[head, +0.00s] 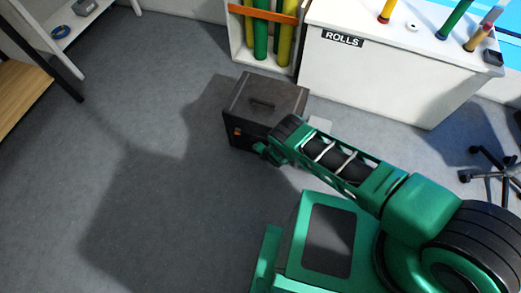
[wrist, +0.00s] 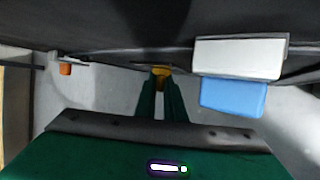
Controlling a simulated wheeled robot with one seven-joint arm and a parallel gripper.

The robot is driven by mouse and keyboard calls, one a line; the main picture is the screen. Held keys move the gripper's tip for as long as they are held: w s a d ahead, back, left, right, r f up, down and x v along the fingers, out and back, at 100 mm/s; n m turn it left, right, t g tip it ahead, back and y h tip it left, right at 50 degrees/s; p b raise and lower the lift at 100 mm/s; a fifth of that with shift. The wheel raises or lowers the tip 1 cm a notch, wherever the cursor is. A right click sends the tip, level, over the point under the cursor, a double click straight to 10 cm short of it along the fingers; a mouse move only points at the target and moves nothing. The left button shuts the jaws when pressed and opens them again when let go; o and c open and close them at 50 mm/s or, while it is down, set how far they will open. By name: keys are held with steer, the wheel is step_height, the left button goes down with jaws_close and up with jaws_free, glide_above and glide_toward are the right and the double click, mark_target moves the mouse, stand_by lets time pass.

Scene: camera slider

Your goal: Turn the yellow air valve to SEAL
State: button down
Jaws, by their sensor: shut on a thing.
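The yellow air valve (wrist: 161,71) shows in the wrist view as a small yellow piece at the dark face of a box. My gripper (wrist: 161,84) has its two green fingers close together, with their tips shut on the valve. In the head view my gripper (head: 262,149) is at the front side of the dark box (head: 262,95), and the arm hides part of that side. The valve is hidden in the head view. No SEAL marking can be read in either view.
A small orange part (wrist: 65,69) is on the box, left of the valve. A white block (wrist: 238,58) and a blue block (wrist: 233,96) are close on the right. A white cabinet marked ROLLS (head: 390,75) stands behind. The floor to the left is clear.

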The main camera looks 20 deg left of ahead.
steer(key=shift+s+a+n+g+h, duration=0.15)
steer(key=shift+s+n+h, duration=0.1)
steer(key=shift+h, duration=0.7)
steer(key=shift+s+a+n+g+h, duration=0.15)
steer(key=shift+s+h, duration=0.05)
steer(key=shift+h, duration=0.75)
steer(key=shift+f, duration=0.1)
steer(key=c, duration=1.8)
jaws_free()
steer(key=shift+c, duration=0.2)
steer(key=shift+w, duration=0.15)
steer(key=shift+w+r, duration=0.1)
steer(key=shift+r, duration=0.1)
steer(key=shift+r, duration=0.4)
steer(key=v, duration=1)
steer(key=shift+f, duration=0.1)
